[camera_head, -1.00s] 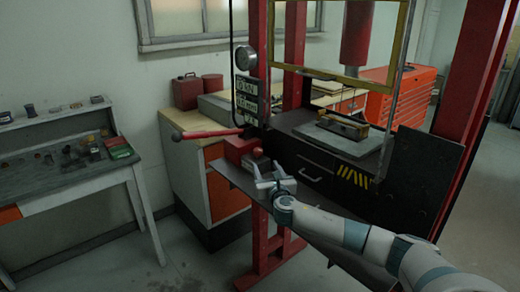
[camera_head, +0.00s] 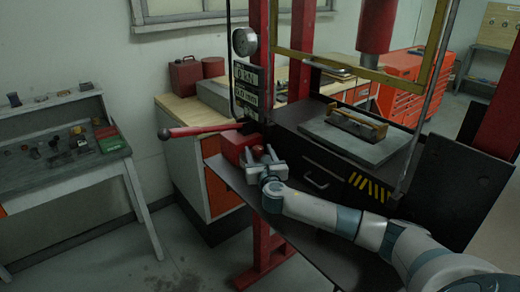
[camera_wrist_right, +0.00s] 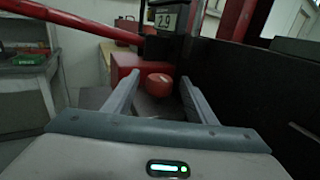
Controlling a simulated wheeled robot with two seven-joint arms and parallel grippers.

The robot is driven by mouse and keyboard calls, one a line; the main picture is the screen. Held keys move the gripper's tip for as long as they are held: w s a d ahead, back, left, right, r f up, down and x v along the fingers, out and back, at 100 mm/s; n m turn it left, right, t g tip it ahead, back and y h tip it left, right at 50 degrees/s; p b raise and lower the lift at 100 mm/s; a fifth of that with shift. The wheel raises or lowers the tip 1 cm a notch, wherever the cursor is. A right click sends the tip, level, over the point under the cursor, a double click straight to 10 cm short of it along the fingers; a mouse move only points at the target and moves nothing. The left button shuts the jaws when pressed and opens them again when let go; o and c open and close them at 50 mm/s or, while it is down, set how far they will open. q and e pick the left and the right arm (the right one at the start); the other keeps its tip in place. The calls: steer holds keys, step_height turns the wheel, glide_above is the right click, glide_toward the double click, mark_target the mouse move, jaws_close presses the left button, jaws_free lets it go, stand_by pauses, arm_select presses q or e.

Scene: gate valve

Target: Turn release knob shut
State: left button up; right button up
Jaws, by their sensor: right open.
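The release knob (camera_wrist_right: 158,85) is a round red knob on the front of a red block (camera_wrist_right: 125,68) in the right wrist view. It sits centred between the two finger tips, beyond or just at their ends; I cannot tell the exact depth. In the head view the knob (camera_head: 257,150) is partly hidden by my right gripper (camera_head: 261,155), whose fingers are open and point at the red block. The fingers show no contact with the knob. My left gripper is not in view.
A long red lever (camera_head: 203,130) reaches out left of the red block, above the gripper. A dark panel with a drawer (camera_head: 318,178) stands close on the gripper's right. The press bed carries a grey plate (camera_head: 352,140). A workbench (camera_head: 62,163) stands at far left.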

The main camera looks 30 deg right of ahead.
steer(key=shift+s+r, duration=0.1)
steer(key=shift+c, duration=1.1)
steer(key=c, duration=0.8)
